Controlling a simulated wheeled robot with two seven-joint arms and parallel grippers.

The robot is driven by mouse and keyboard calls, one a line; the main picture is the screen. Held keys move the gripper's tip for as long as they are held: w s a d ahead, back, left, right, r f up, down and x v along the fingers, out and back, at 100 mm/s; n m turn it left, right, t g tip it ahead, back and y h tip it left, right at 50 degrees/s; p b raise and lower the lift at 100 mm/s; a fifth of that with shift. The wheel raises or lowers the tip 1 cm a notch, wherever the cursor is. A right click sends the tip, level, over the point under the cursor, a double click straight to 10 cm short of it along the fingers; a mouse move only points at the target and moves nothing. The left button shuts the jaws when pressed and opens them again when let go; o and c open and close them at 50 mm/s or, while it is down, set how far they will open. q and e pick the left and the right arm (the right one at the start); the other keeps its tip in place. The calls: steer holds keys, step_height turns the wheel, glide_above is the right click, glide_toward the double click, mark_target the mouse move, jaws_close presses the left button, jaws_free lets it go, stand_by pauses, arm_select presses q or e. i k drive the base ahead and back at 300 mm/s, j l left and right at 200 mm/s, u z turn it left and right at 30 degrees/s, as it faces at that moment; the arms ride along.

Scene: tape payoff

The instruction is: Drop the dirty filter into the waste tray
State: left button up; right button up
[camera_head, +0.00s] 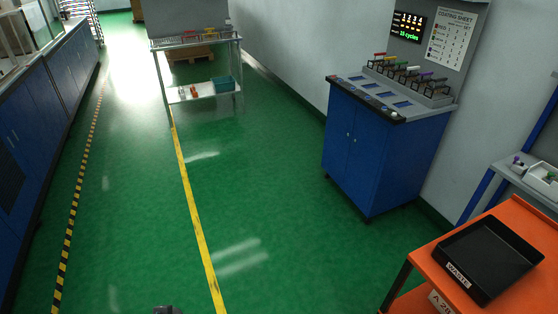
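The black waste tray (486,259) sits on top of an orange cart at the lower right. A white label reading "WASTE" is on its near left side. The tray's floor looks bare. I see no dirty filter in this view. Neither gripper can be made out. Only a small dark piece shows at the bottom edge, left of centre, and I cannot tell what part it is.
The orange cart (425,262) fills the lower right corner. A blue cabinet (352,145) with a row of coloured-handled items stands against the wall. A grey bench (516,172) is behind the cart. A shelf rack (212,89) stands farther off. Green floor is clear between.

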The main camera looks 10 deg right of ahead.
mark_target(478, 257)
steer(key=i+z, duration=0.15)
steer(key=z, duration=0.25)
steer(key=i+z, duration=0.15)
steer(key=z, duration=0.25)
steer(key=i+z, duration=0.15)
steer(key=z, duration=0.25)
steer(key=i+j+z, duration=0.1)
steer(key=z, duration=0.3)
